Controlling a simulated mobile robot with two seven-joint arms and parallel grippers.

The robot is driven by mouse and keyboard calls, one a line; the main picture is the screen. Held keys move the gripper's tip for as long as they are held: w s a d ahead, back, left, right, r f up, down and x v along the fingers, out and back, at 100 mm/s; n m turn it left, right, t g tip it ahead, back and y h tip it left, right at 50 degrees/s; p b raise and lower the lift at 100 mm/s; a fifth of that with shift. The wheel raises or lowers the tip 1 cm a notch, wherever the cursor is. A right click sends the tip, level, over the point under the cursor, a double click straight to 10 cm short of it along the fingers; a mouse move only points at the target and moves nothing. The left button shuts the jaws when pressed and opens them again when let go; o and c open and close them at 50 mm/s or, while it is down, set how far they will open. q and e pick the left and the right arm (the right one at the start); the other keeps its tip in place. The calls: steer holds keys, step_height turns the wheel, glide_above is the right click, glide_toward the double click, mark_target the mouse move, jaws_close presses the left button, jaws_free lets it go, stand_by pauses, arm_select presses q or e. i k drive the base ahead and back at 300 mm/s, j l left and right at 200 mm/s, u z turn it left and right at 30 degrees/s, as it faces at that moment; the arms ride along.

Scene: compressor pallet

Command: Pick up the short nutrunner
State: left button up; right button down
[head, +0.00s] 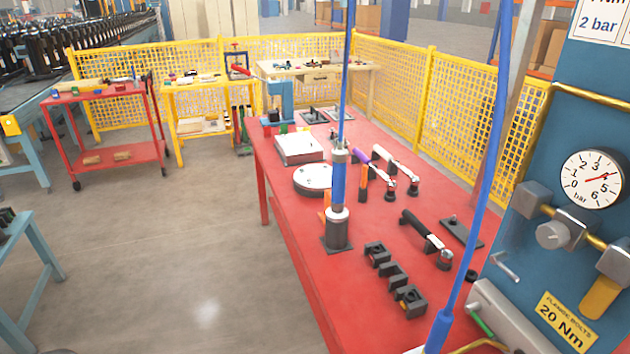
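Several tools are on a red table (290,240). An upright tool with a blue middle and grey ends (338,187) hangs or stands under a blue hose, its lower end near a dark square base. A black-handled tool with a silver head (425,235) lies nearer the front right. A purple-handled tool (376,163) and a white-handled tool (396,165), both with dark round heads, lie farther back. I cannot tell for certain which one is the short nutrunner. Neither of my grippers is in view.
A white box (299,148) and a round grey disc (314,180) lie behind. A blue panel with a gauge (591,180) stands close at right. A second blue hose (487,160) crosses the right side.

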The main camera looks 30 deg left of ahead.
mark_target(337, 214)
steer(key=k+j, duration=0.1)
steer(key=j, duration=0.25)
steer(key=k+j, duration=0.1)
steer(key=j, duration=0.55)
steer(key=i+j, duration=0.1)
steer(key=j, duration=0.85)
steer(key=i+z, duration=0.05)
